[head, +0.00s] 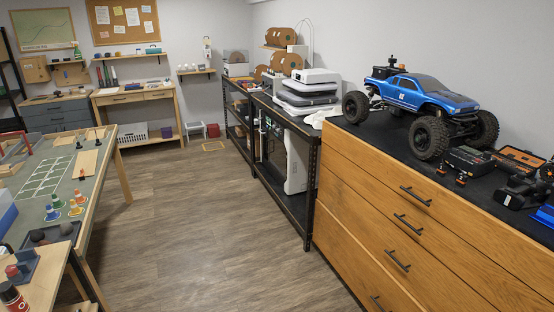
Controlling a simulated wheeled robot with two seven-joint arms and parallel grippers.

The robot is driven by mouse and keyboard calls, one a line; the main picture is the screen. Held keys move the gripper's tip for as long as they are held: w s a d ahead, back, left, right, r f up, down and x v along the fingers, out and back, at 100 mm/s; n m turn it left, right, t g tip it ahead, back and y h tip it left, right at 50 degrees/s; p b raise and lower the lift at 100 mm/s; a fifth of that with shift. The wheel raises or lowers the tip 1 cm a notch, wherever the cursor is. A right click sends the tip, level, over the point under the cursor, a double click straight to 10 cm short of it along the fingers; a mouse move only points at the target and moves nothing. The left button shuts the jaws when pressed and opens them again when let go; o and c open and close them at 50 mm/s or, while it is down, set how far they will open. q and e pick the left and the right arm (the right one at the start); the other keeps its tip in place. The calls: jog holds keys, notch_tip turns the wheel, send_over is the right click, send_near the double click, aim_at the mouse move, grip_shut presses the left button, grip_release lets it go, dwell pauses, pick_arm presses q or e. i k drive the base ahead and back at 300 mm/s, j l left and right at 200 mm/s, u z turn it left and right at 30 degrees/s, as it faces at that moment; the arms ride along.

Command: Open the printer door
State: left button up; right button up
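No printer door can be made out for certain. A tall white machine (297,162) stands on the lower shelf of the black bench, partly hidden by the bench frame; I cannot tell whether it is the printer or whether any door on it is open. A white and dark grey flat device (310,90), stacked in layers, sits on the bench top. Brown filament spools (280,38) are on a small shelf above it. Neither of my grippers is in view.
A wooden drawer cabinet (372,200) at right carries a blue RC truck (420,92) and black gear. A worktable (105,168) with small cones stands at left. The wooden floor (200,220) between them is clear. A desk (135,95) is at the back.

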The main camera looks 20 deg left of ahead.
aim_at(278, 151)
jog(key=i+u, duration=0.15)
jog(key=u, duration=0.3)
jog(key=i+u, duration=0.35)
jog(key=i, duration=0.45)
jog(key=i+l+u, duration=0.15)
jog(key=i+u, duration=0.2)
jog(key=i, duration=0.45)
jog(key=i+u, duration=0.15)
jog(key=i, duration=1.5)
jog(key=i+z, duration=0.25)
jog(key=i, duration=0.3)
jog(key=i+z, duration=0.25)
jog(key=i, duration=0.35)
jog(key=i+j+z, duration=0.25)
jog(key=i, duration=0.3)
